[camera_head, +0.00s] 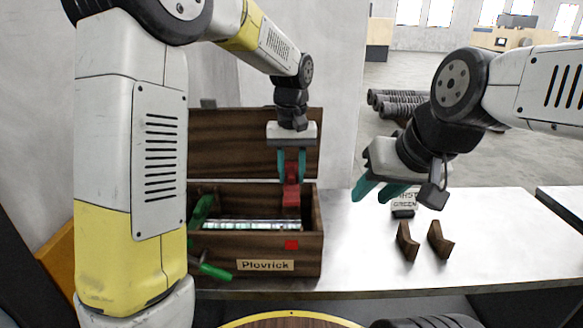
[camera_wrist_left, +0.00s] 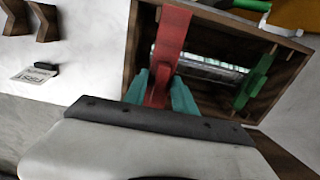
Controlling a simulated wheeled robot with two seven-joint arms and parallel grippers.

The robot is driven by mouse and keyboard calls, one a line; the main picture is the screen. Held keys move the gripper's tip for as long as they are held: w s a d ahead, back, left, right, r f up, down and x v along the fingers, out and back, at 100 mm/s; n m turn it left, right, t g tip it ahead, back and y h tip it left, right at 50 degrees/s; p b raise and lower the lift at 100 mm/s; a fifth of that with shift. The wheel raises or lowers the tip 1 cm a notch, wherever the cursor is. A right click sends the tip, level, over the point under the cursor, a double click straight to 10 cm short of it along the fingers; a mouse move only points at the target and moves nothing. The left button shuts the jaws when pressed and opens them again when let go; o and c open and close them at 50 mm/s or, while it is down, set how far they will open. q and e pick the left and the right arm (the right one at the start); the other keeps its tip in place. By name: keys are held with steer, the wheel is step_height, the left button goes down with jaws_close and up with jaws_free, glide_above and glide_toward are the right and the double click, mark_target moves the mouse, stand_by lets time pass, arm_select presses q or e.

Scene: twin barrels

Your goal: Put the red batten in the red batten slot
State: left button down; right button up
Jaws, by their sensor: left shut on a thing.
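My left gripper (camera_head: 291,165) is shut on the red batten (camera_head: 291,192), which hangs roughly upright at the right part of the wooden box (camera_head: 313,235). Its lower end overlaps the box opening; I cannot tell whether it touches anything inside. A red square (camera_head: 291,244) marks the front wall below it; the slot itself is hidden. In the left wrist view the red batten (camera_wrist_left: 170,48) runs between the teal fingers (camera_wrist_left: 171,92), over the side of the box (camera_wrist_left: 138,40). My right gripper (camera_head: 379,190) is open and empty, above the table right of the box.
Green pieces (camera_head: 201,212) stand at the box's left side. A clear ribbed strip (camera_head: 250,225) lies inside, and the lid (camera_head: 250,140) stands open behind. Two brown wooden blocks (camera_head: 407,241) and a small sign (camera_head: 404,204) are on the metal table (camera_head: 490,235), whose right part is clear.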

mark_target(292, 185)
arm_select(q)
steer(key=shift+f, duration=0.1)
steer(key=shift+f, duration=2.8)
steer(key=shift+f, duration=2.45)
steer(key=c, duration=0.9)
jaws_free()
steer(key=shift+c, duration=0.2)
step_height(292, 185, up, 7)
steer(key=shift+f, duration=0.1)
steer(key=shift+r, duration=0.5)
steer(key=shift+r, duration=0.1)
